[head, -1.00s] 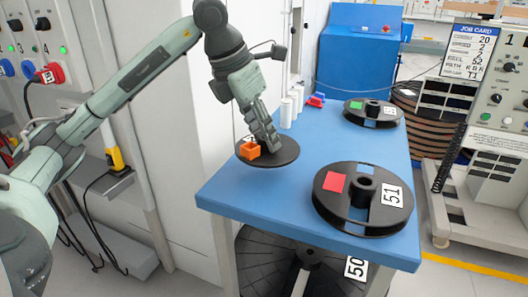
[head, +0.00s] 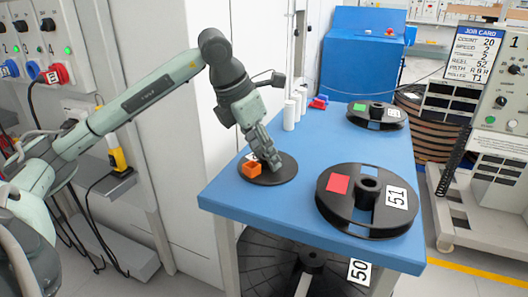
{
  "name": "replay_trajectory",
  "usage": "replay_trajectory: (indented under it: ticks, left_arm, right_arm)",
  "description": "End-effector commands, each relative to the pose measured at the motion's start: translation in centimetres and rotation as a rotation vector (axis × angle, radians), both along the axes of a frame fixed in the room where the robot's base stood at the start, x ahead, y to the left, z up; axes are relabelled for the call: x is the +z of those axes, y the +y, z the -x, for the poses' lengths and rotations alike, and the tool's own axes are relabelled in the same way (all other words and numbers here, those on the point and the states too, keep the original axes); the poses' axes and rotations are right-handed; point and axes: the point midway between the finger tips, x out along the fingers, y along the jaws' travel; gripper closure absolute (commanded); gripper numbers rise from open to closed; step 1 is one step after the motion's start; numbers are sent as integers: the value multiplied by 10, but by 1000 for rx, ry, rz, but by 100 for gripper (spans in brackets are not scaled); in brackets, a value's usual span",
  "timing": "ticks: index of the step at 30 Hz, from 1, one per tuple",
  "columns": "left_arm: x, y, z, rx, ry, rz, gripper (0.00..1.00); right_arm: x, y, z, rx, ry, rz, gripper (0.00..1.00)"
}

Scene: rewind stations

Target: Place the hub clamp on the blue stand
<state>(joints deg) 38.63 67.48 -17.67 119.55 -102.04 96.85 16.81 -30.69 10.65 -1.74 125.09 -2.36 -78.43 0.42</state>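The hub clamp, which I take to be the round black plate (head: 284,175) with an orange block (head: 251,170) on its left side, is at the left of the blue stand (head: 247,200), a blue-topped table. The plate lies flat and appears to touch the stand's top; I see no clear gap. My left gripper (head: 273,163) reaches down to the middle of the plate from above. Its fingers look closed on the plate's centre, though they hide the part between them. My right gripper is not in view.
A large black reel marked 51 (head: 338,212) lies right of the plate. A smaller reel (head: 362,122), white cylinders (head: 289,115) and a small red-blue item (head: 318,102) are at the back. Reel 50 (head: 270,262) sits below. The table middle is clear.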

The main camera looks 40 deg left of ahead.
Motion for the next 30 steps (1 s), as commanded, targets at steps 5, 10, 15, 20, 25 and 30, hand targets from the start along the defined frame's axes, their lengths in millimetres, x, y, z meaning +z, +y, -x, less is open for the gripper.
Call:
replay_trajectory:
  ticks: [5, 10, 15, 20, 25, 30]
  left_arm:
    - [0, 0, 0, 0, 0, 0, 44]
    - [1, 0, 0, 0, 0, 0, 44]
    - [12, 1, 3, 0, -2, 0, 44]
    - [42, 6, 14, 1, -6, -2, 44]
    - [77, 11, 27, 2, -4, -1, 44]
    - [102, 14, 37, 0, -3, 0, 44]
  right_arm:
    - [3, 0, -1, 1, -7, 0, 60]
    - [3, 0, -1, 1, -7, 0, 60]
    - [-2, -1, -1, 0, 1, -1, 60]
    - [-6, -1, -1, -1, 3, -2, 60]
    - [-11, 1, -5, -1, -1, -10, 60]
    - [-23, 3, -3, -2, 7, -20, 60]
